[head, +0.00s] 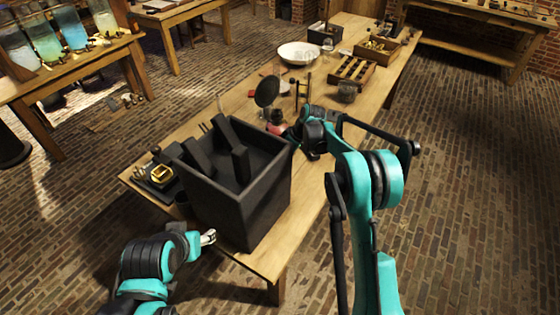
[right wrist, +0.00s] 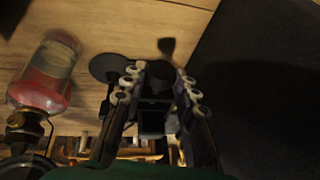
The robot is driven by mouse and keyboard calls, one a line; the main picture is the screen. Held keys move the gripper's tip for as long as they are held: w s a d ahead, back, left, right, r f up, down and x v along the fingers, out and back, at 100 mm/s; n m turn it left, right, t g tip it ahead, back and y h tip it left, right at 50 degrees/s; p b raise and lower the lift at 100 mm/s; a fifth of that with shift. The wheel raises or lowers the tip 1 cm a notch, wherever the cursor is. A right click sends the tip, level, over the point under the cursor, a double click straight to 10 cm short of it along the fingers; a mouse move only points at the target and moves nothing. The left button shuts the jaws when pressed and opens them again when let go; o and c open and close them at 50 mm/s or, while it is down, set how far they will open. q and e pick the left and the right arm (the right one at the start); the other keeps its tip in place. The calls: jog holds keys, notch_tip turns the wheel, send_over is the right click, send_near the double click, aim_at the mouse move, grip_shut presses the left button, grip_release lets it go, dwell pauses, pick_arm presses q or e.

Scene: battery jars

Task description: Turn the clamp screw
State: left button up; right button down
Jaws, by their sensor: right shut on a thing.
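My right gripper (right wrist: 156,78) is shut on a small dark thing between its fingers in the right wrist view; its shape is mostly hidden and I cannot tell whether it is the clamp screw. In the head view the right gripper (head: 297,131) is low behind the right rear corner of the black box (head: 243,207). Dark flat plates (head: 236,152) stick out of the box's open top. My left gripper (head: 208,237) is in front of the box's near left side, apart from it; its finger gap is too small to judge.
A red-bottomed glass lamp (right wrist: 47,78) stands close left of the right gripper in the wrist view. A round black disc on a stand (head: 267,91) is behind the box. A white bowl (head: 299,53) and wooden rack (head: 352,71) lie farther back. Small brass parts (head: 161,174) are left.

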jog(key=shift+w+d+f+m+g+y, duration=0.1)
jog(key=shift+w+m+g+y, duration=0.05)
jog(key=shift+g+y, duration=0.35)
jog(key=shift+w+d+m+g+y, duration=0.1)
jog(key=shift+m+g+y, duration=0.05)
jog(key=shift+g+y, duration=0.3)
jog(key=shift+w+f+m+g+y+b, duration=0.1)
jog(key=shift+m+g+y+b, duration=0.2)
jog(key=shift+g+y, duration=0.8)
jog(key=shift+g, duration=0.25)
jog(key=c, duration=1.2)
grip_release()
jog(key=shift+o, duration=0.2)
notch_tip(320, 180, up, 10)
